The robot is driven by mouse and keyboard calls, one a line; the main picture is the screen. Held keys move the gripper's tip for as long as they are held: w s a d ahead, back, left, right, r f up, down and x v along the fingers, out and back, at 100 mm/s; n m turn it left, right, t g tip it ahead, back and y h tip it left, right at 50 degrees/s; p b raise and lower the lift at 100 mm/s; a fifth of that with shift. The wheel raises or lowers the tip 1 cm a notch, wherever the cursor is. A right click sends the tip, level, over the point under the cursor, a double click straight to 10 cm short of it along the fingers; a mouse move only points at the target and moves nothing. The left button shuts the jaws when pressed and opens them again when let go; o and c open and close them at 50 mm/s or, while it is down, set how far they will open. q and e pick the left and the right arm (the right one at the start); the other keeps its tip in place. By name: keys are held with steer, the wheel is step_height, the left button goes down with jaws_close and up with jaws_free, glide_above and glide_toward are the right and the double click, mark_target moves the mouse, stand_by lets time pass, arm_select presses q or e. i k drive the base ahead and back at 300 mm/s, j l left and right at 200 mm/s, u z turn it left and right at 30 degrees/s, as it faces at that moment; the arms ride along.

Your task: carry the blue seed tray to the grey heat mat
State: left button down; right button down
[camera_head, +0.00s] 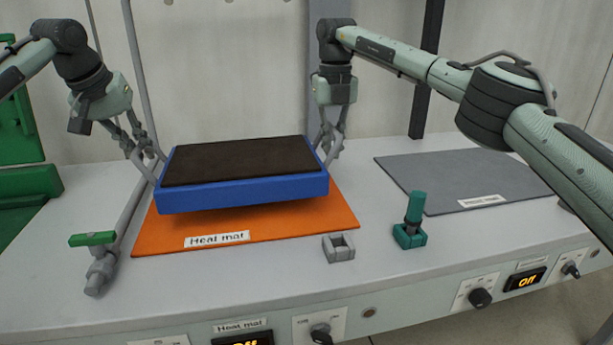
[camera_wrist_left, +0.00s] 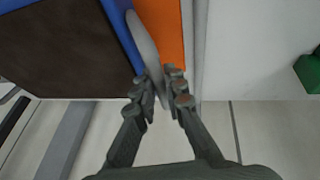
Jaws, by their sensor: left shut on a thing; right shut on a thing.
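The blue seed tray (camera_head: 245,193), filled with dark soil, is held level a little above the orange heat mat (camera_head: 290,229) in the head view. My left gripper (camera_head: 153,165) is shut on the tray's left end. My right gripper (camera_head: 326,150) is shut on its right end. In the left wrist view, my left gripper (camera_wrist_left: 158,88) is at the edge of the blue tray (camera_wrist_left: 122,35), with the orange mat (camera_wrist_left: 170,30) below. The grey heat mat (camera_head: 465,177) lies flat and bare on the bench at the right.
A teal upright fitting (camera_head: 411,225) and a small grey bracket (camera_head: 339,248) stand near the bench's front. A pipe with a green-handled valve (camera_head: 95,255) is at the left. Control knobs (camera_head: 480,298) line the front panel. A dark post (camera_head: 425,70) rises behind the bench.

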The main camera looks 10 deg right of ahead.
mark_target(469, 172)
steer(key=l, duration=2.9)
